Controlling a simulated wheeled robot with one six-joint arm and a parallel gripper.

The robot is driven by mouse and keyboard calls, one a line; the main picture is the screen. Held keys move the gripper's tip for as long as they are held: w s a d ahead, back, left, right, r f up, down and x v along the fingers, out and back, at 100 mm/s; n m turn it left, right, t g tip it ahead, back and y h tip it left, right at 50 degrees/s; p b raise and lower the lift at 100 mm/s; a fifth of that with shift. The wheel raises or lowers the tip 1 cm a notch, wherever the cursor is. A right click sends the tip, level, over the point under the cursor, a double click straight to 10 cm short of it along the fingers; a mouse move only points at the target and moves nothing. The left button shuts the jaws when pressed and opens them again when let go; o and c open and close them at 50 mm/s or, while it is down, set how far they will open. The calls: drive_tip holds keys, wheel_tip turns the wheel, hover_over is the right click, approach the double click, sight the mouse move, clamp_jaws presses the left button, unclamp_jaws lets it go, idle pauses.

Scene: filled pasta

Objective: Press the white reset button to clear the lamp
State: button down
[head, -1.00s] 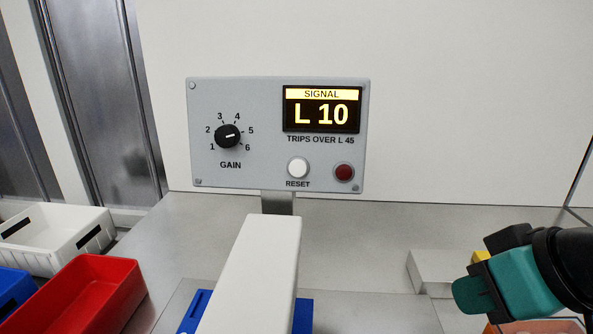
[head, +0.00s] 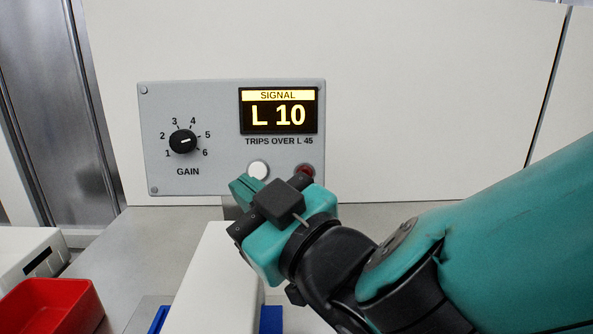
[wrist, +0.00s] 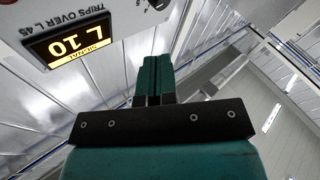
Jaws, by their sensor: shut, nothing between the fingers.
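The white reset button (head: 258,169) is on the lower part of a grey control panel (head: 160,110). The round lamp (head: 305,169) right of it is dark red and looks unlit; my gripper covers its lower edge. My gripper (head: 242,187) is shut and empty, with its teal fingertips just below and left of the button in the picture. I cannot tell whether they touch the panel. The wrist view shows the closed fingers (wrist: 154,70) beside the upside-down display; the button is not visible there.
The panel display (head: 278,112) reads SIGNAL L 10, above "TRIPS OVER L 45". A black gain knob (head: 183,141) is at the panel's left. A white block-shaped part (head: 205,285) stands in front.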

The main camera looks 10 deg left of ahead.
sight(258, 174)
drive_tip(key=shift+w, duration=0.1)
drive_tip(key=w+p, duration=0.2)
drive_tip(key=p, duration=0.3)
drive_tip(key=w+a+p, duration=0.1)
drive_tip(key=w+p, duration=0.1)
drive_tip(key=p, duration=0.3)
drive_tip(key=w+p, duration=0.3)
drive_tip(key=p, duration=0.2)
drive_tip(key=shift+a+f, duration=0.25)
drive_tip(key=shift+a, duration=0.15)
drive_tip(key=shift+w+f+p, duration=0.2)
drive_tip(key=shift+w+p, duration=0.2)
drive_tip(key=shift+p, duration=0.4)
drive_tip(key=shift+w+a+f+p, duration=0.1)
drive_tip(key=shift+w+f+p, duration=0.15)
drive_tip(key=shift+p, duration=0.2)
drive_tip(key=shift+f, duration=0.1)
drive_tip(key=shift+w+p, duration=0.2)
drive_tip(key=shift+p, duration=0.35)
drive_tip(key=shift+w+a+p, duration=0.1)
drive_tip(key=shift+w+p, duration=0.15)
drive_tip(key=shift+p, duration=0.15)
